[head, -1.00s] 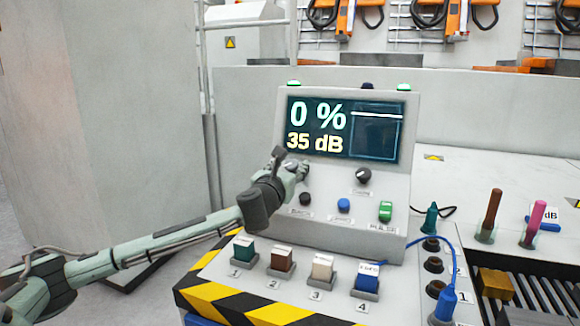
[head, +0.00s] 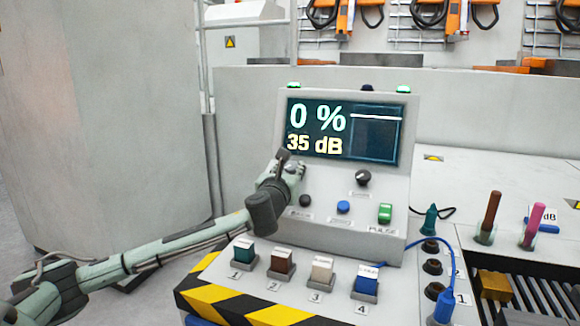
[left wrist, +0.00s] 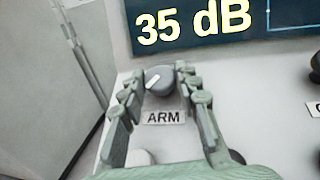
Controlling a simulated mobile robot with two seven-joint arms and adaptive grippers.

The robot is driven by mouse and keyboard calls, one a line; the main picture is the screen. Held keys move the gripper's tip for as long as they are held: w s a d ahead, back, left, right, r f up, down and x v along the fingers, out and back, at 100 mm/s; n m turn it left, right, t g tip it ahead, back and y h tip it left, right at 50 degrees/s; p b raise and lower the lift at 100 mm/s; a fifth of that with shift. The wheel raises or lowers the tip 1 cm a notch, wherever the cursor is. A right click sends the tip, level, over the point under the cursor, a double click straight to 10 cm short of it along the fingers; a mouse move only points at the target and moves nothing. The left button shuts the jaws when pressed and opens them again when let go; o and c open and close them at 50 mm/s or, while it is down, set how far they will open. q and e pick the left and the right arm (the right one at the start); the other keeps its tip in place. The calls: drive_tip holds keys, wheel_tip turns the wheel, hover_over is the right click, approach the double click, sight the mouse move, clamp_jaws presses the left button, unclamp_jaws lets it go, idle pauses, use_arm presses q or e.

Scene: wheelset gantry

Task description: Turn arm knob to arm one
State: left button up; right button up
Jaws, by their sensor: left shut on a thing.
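The arm knob (left wrist: 159,80) is a dark round knob with a white pointer mark, above a label (left wrist: 163,117) reading ARM in the left wrist view. Its pointer slants between lower left and upper right. My left gripper (left wrist: 160,76) has one finger on each side of the knob and is shut on it. In the head view my left gripper (head: 291,166) is at the left of the console face, below the screen (head: 345,129), and hides the arm knob. The screen reads 0 % and 35 dB. My right gripper is not in view.
A second dark knob (head: 363,178), a small black knob (head: 305,200), a blue button (head: 343,207) and a green switch (head: 385,212) are on the console face. Several coloured blocks stand in numbered holders in front. A blue cable connector (head: 445,302) stands at the right.

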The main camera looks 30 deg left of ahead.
use_arm(q)
drive_tip(key=n+y, duration=0.1)
drive_tip(key=n+g+y+p, duration=0.2)
drive_tip(key=n, duration=0.1)
drive_tip(key=shift+w+d+r, duration=0.1)
drive_tip(key=shift+w+d, duration=0.05)
drive_tip(key=shift+d, duration=0.1)
drive_tip(key=shift+n+g+y, duration=0.5)
drive_tip(key=shift+y, duration=0.1)
drive_tip(key=shift+n+g+y, duration=0.4)
drive_tip(key=shift+n+g, duration=0.1)
drive_tip(key=shift+n, duration=0.1)
drive_tip(key=shift+w+d+n+g+y, duration=0.15)
drive_tip(key=shift+n+g+y, duration=0.95)
drive_tip(key=shift+n+g, duration=0.8)
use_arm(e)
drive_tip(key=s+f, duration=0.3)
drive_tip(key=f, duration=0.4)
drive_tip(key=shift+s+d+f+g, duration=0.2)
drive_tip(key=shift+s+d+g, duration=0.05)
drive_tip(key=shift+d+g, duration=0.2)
use_arm(q)
drive_tip(key=shift+n, duration=0.3)
drive_tip(key=o, duration=1.1)
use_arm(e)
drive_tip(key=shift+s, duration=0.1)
